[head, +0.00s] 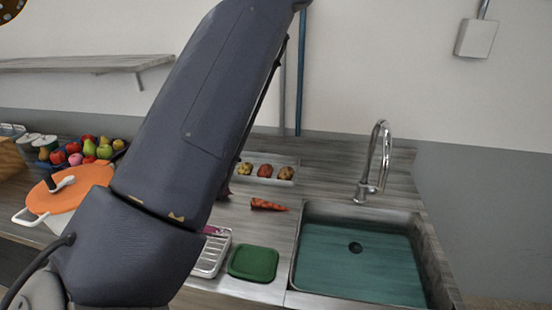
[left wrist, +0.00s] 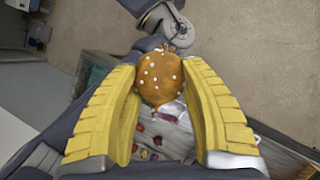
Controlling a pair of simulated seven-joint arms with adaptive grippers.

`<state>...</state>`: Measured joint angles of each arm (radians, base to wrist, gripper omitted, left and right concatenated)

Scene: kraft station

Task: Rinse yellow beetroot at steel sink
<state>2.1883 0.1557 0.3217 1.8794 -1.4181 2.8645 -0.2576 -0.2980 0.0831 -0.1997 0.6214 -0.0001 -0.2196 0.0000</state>
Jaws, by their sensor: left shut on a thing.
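The yellow beetroot (left wrist: 160,78) is a round, orange-brown root with small white spots in the left wrist view. My left gripper (left wrist: 158,85) has its two yellow ribbed fingers shut on it, one on each side. In the head view my left arm rises across the middle, and the gripper and beetroot are not visible there. The steel sink (head: 435,262) is at the right of the counter, with a teal-looking basin and a dark drain. A curved tap (head: 375,165) stands behind it; I see no stream from it. My right gripper is in neither view.
A tray (head: 284,181) of several roots sits at the back of the counter (head: 325,160), with a carrot (head: 268,205) in front.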

